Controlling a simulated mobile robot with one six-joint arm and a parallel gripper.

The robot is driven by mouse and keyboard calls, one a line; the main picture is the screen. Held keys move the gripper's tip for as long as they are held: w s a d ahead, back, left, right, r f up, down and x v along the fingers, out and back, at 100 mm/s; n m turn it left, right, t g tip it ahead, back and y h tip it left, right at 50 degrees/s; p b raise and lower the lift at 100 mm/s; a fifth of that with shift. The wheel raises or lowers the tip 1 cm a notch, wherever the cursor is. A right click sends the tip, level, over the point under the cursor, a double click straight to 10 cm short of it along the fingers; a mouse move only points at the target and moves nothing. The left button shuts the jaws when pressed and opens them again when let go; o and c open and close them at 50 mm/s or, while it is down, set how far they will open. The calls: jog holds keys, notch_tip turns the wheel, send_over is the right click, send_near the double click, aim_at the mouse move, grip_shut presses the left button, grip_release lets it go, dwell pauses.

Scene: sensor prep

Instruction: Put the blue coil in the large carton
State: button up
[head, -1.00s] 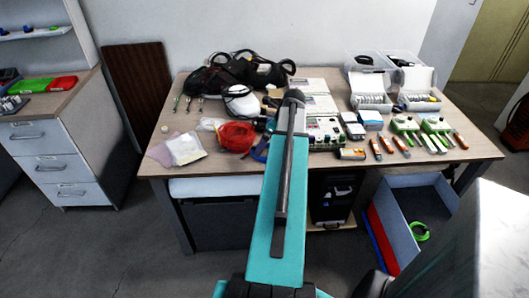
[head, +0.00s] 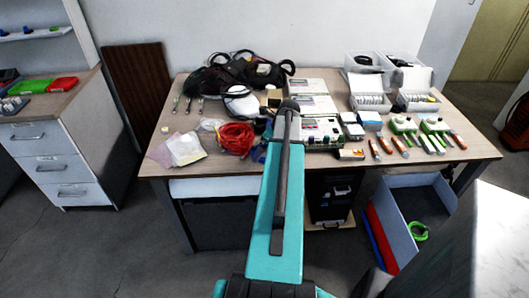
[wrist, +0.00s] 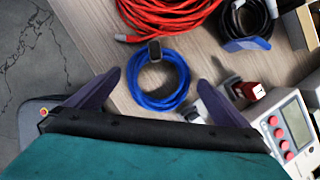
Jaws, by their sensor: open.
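The blue coil (wrist: 160,103) lies flat on the wooden table, with a dark tie at its upper edge in the wrist view. In the head view it is a small blue patch (head: 259,153), partly hidden behind my arm. My gripper (wrist: 160,86) is open and empty, its dark fingers to the left and right of the coil in the wrist view. I cannot tell the height left between fingers and table. A large open blue-grey box, likely the large carton (head: 384,212), stands on the floor at the right with a green coil (head: 418,232) inside.
A red cable coil (wrist: 178,22) lies just beyond the blue coil, and a black coil (wrist: 250,22) is to its right. A white device with red buttons (wrist: 290,128) is close to the right finger. Several tools and boxes crowd the table (head: 340,86).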

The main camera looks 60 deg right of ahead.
jog(key=shift+w+f, duration=0.25)
jog(key=shift+f, duration=0.3)
jog(key=c, duration=1.1)
jog(key=shift+r, duration=0.2)
jog(key=shift+r, duration=0.8)
jog(key=shift+r+b, duration=0.5)
jog(key=shift+r, duration=0.3)
jog(key=s+a+b, duration=0.1)
jog(key=s+a, duration=0.1)
jog(key=s, duration=0.1)
jog(key=s+a+b, duration=0.2)
jog(key=s+a, duration=0.1)
jog(key=s, duration=0.1)
jog(key=s+a+b, duration=0.1)
jog(key=s+a, duration=0.1)
jog(key=s, duration=0.2)
jog(key=shift+s+a+r+b, duration=0.1)
jog(key=shift+a+r+b, duration=0.05)
jog(key=shift+r+b, duration=0.2)
